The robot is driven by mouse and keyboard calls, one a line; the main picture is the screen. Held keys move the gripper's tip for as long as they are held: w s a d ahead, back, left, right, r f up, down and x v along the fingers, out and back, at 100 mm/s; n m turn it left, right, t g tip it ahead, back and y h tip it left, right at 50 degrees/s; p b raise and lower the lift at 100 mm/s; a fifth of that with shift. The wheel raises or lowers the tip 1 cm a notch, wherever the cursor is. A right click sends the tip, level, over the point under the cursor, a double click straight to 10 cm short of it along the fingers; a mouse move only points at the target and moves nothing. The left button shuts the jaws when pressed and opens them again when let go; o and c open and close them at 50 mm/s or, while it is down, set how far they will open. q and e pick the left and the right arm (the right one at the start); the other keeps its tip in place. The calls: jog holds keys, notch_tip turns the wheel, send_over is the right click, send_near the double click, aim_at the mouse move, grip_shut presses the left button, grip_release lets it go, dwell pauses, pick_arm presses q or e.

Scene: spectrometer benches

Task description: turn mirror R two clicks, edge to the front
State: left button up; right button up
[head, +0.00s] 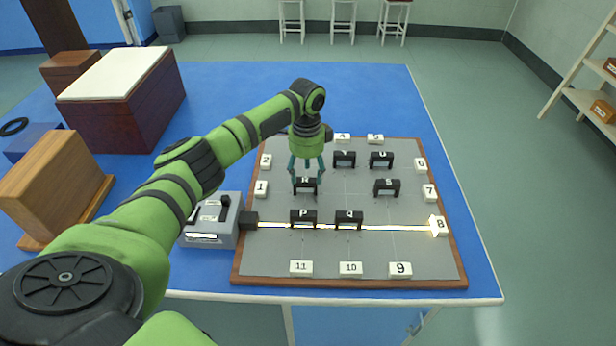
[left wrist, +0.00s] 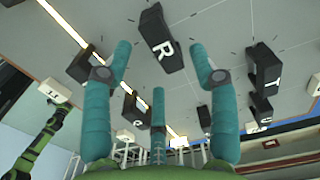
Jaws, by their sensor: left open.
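Mirror R (head: 305,186) is a small black block with a white letter R, standing on the grey board (head: 400,250). My left gripper (head: 307,178) points down at mirror R from above, fingers spread and empty. In the left wrist view, mirror R (left wrist: 158,40) lies between and beyond the open fingertips, with no clear contact. Part of mirror R is hidden behind the fingers in the head view. My right gripper is not in view.
A bright beam runs from the black emitter (head: 249,220) past mirrors P (head: 303,217) and Q (head: 348,218) to marker 8 (head: 440,226). Mirror S (head: 387,186) stands to the right of R. Numbered white markers line the board. A wooden box (head: 55,185) stands at left.

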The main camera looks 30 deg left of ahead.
aim_at(305, 186)
pick_arm(q)
notch_tip(305, 186, down, 3)
jog(key=shift+s+r, duration=0.1)
jog(key=shift+r, duration=0.1)
jog(key=shift+f, duration=0.15)
jog(key=c, duration=1.1)
jog(key=shift+c, duration=0.2)
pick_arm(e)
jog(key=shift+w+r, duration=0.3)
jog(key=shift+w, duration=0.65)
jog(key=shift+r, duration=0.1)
